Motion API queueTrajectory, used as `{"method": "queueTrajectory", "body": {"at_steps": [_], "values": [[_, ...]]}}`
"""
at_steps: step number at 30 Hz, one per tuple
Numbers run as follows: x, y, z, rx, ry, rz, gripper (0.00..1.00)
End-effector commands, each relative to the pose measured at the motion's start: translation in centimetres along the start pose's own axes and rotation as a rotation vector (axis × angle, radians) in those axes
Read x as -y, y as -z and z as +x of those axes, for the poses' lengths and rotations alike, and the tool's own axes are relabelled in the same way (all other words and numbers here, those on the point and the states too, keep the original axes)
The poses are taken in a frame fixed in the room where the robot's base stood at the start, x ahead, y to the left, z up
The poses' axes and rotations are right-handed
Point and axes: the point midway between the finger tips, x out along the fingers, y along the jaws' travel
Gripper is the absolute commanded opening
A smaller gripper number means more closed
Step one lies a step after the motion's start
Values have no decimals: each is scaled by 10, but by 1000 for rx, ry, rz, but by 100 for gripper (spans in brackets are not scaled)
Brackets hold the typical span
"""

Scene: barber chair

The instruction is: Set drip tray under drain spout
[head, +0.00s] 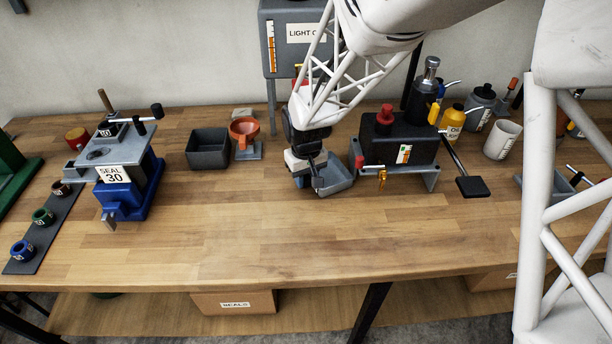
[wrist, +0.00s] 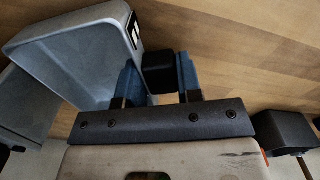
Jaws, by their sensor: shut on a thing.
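The drip tray (head: 337,176) is a small open blue-grey tray just left of the black tank (head: 398,138). In the wrist view the tray (wrist: 75,55) fills the upper left, with a black grip block (wrist: 158,72) beside its wall. My gripper (head: 316,180) is shut on the tray by this block, its blue fingers (wrist: 160,80) on either side. Whether the tray touches the bench cannot be told. The brass drain spout (head: 382,176) hangs at the tank's front, right of the tray. The bench directly under the spout looks bare.
The tank's grey stand (head: 432,178) and a black pedal-like pad (head: 472,186) lie to the right. A dark bin (head: 208,148) and an orange funnel (head: 244,130) stand left of my gripper. A blue press (head: 130,180) is farther left. The front middle of the bench is clear.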

Motion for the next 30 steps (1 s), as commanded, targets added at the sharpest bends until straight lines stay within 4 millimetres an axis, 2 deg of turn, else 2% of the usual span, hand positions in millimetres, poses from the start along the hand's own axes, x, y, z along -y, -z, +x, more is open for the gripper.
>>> {"method": "queueTrajectory", "body": {"at_steps": [1,2,6,7,20,26,30], "values": [[0,0,1,0,0,0,3],[0,0,2,0,0,0,34],[0,0,1,0,0,0,56],[0,0,1,0,0,0,58],[0,0,-3,-1,0,0,58],[0,0,-20,-1,0,0,58],[0,0,-39,-3,0,0,58]]}}
